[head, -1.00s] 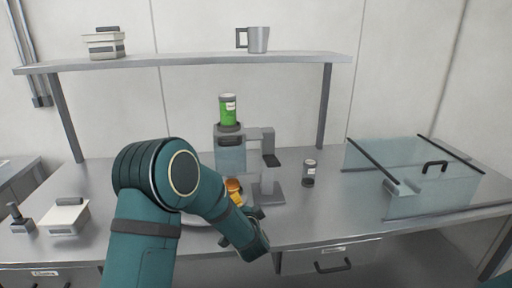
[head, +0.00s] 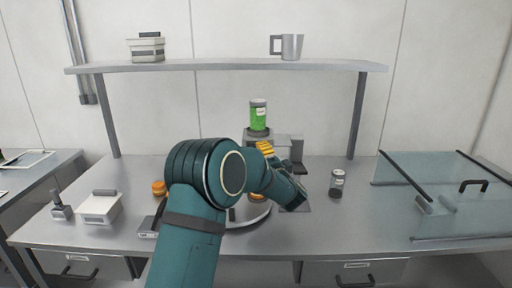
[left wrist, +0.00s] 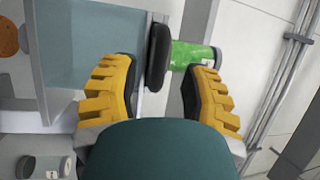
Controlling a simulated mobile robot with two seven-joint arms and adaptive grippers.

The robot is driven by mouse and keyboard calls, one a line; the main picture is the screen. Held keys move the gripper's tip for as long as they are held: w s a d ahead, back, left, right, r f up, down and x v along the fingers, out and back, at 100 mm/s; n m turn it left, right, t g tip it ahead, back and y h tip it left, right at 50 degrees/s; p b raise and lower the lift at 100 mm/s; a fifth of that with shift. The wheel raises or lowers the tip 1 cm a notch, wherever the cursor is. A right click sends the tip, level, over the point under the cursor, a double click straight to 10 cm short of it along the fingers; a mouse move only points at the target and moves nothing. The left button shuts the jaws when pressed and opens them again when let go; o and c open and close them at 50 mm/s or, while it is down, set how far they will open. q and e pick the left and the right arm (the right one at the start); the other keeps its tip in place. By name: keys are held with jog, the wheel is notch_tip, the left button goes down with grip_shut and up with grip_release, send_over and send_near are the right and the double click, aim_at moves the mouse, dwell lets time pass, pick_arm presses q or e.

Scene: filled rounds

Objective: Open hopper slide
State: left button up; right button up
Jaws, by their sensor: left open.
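The hopper stand (head: 288,139) is a grey block on the table under the shelf. A green labelled container (head: 258,115) stands upright on its dark collar. My left arm covers much of the hopper's front in the head view. My left gripper (head: 268,148) is raised close in front of it. In the left wrist view my left gripper (left wrist: 158,88) is open and empty, its yellow fingers spread apart. The dark collar (left wrist: 158,55) and green container (left wrist: 192,55) show beyond and between the fingers, beside a clear-walled box (left wrist: 90,50). I cannot make out the slide clearly.
A dark labelled jar (head: 337,183) stands right of the hopper. A clear guard with a black handle (head: 473,186) is at the far right. A round tray (head: 262,215) lies below my arm. A white-lidded box (head: 100,207) is at left. The shelf (head: 220,66) spans above.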

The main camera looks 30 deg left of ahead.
pick_arm(q)
jog(key=shift+x, duration=2.75)
grip_shut()
